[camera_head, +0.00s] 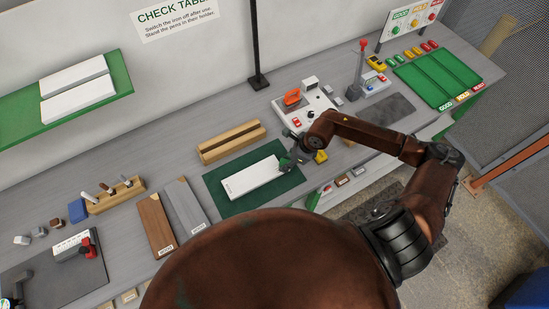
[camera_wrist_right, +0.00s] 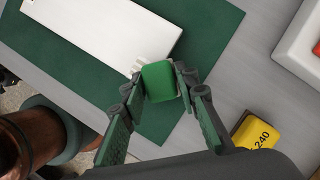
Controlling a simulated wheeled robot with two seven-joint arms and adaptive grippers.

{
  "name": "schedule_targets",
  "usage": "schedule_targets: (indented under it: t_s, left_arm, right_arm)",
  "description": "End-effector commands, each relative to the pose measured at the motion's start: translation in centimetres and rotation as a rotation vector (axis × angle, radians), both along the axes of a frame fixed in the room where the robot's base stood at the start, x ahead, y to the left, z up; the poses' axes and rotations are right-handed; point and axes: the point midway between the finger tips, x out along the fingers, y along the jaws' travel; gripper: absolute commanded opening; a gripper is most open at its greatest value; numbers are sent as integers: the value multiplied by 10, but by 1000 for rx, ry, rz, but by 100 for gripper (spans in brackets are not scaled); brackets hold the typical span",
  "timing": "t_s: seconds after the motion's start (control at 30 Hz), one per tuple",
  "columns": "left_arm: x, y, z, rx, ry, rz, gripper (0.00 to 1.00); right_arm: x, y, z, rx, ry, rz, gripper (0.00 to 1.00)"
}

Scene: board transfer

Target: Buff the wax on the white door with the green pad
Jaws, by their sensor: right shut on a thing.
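The white door (camera_head: 250,178) lies flat on a dark green mat (camera_head: 219,199) on the bench. It also shows in the right wrist view (camera_wrist_right: 105,22). My right gripper (camera_head: 287,162) is at the door's right end. In the wrist view my right gripper (camera_wrist_right: 160,85) is shut on the green pad (camera_wrist_right: 159,82), which sits between its fingertips by the door's near end. A pale ridged patch (camera_wrist_right: 141,64) shows beside the pad; I cannot tell if it is wax. Whether the pad touches the door is unclear. My left gripper is not in view.
A yellow block marked 240 (camera_wrist_right: 256,132) lies near my right gripper. A slotted wooden block (camera_head: 231,141) stands behind the mat. A brown board (camera_head: 156,225) and a grey board (camera_head: 185,206) lie left. A white device (camera_head: 303,108) stands behind right.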

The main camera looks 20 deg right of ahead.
Motion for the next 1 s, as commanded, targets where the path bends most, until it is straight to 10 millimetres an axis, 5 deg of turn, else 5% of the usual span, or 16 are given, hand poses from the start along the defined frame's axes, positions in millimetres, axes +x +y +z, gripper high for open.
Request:
schedule_targets:
  t_s: [0.1, 0.77, 1.0]
  left_arm:
    - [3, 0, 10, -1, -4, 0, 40]
    - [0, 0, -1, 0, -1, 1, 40]
    - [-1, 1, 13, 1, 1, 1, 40]
  right_arm:
    - [-2, -7, 5, -1, 2, -3, 5]
    - [-6, 49, -1, 2, 1, -17, 5]
    - [-5, 49, 30, -1, 0, -13, 5]
